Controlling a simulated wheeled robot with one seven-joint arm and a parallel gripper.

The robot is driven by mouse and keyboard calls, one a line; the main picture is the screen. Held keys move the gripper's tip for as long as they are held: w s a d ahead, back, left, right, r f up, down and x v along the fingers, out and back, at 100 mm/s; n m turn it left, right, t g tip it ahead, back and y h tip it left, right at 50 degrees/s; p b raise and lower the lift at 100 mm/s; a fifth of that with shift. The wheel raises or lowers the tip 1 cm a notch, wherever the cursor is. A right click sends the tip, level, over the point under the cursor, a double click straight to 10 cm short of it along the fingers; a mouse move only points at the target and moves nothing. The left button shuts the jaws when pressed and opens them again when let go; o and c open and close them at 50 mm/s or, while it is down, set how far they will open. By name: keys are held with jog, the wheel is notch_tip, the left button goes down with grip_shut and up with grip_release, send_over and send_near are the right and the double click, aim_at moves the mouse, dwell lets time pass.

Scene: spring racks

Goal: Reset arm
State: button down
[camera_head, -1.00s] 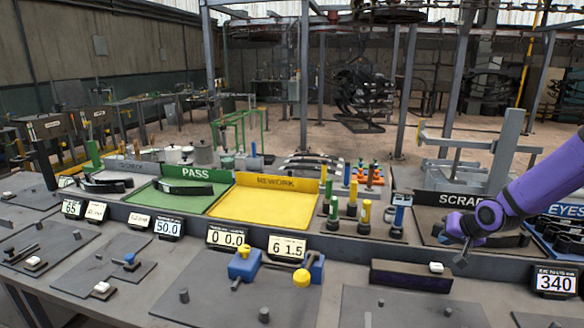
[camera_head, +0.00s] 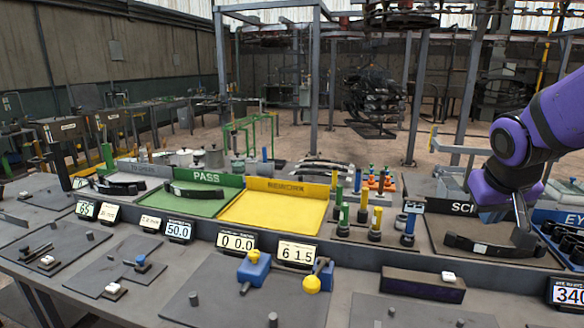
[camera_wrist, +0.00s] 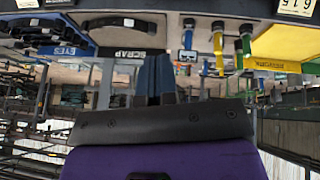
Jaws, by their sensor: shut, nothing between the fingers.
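My purple arm reaches in from the right edge in the head view. My gripper (camera_head: 521,212) points downward in front of the SCRAP tray (camera_head: 440,230), with its fingers together and nothing held. A dark curved leaf spring (camera_head: 485,248) with a small pale tag lies in that tray, partly behind the gripper. In the wrist view the narrow closed fingers (camera_wrist: 154,75) stick out above the dark palm plate, and the view is upside down. There the SCRAP tray and the leaf spring (camera_wrist: 125,22) show to the left of the fingers.
A yellow REWORK tray (camera_head: 272,207) is empty. A green PASS tray (camera_head: 185,205) holds a dark leaf spring (camera_head: 192,191). Several upright coloured gauges (camera_head: 375,225) stand left of the SCRAP tray. A dark block (camera_head: 422,286) and number displays (camera_head: 297,253) line the front bench.

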jog(key=s+a+r+y, duration=0.1)
jog(key=s+a+r, duration=0.1)
jog(key=s, duration=0.5)
jog(key=s+a+r+n+y, duration=0.1)
jog(key=s+a+r, duration=0.2)
jog(key=s, duration=0.5)
jog(key=shift+r+y, duration=0.3)
jog(key=shift+r, duration=0.1)
jog(key=shift+s, duration=0.1)
